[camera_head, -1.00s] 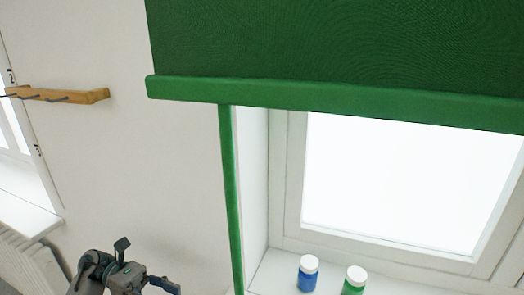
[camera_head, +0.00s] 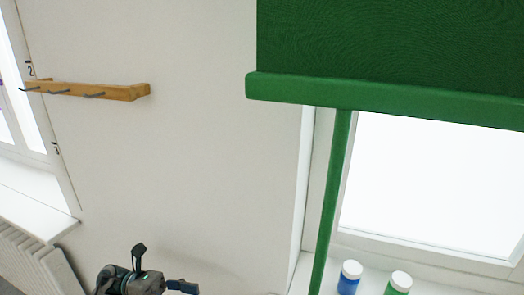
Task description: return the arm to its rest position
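My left gripper (camera_head: 165,266) shows at the bottom left of the head view, its arm coming in from the lower left. Its two dark fingers are spread apart, and nothing is seen between them. It is in front of the white wall (camera_head: 195,150), and I cannot tell the distance between them. The rest of the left arm is cut off by the bottom edge. My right gripper and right arm are not in view.
A wooden hook rail (camera_head: 115,91) is on the wall at the upper left. A radiator (camera_head: 40,268) is at the lower left. A green blind (camera_head: 390,100) and green post (camera_head: 329,200) are at right. A blue jar (camera_head: 348,284) and green jar (camera_head: 397,287) stand on the sill.

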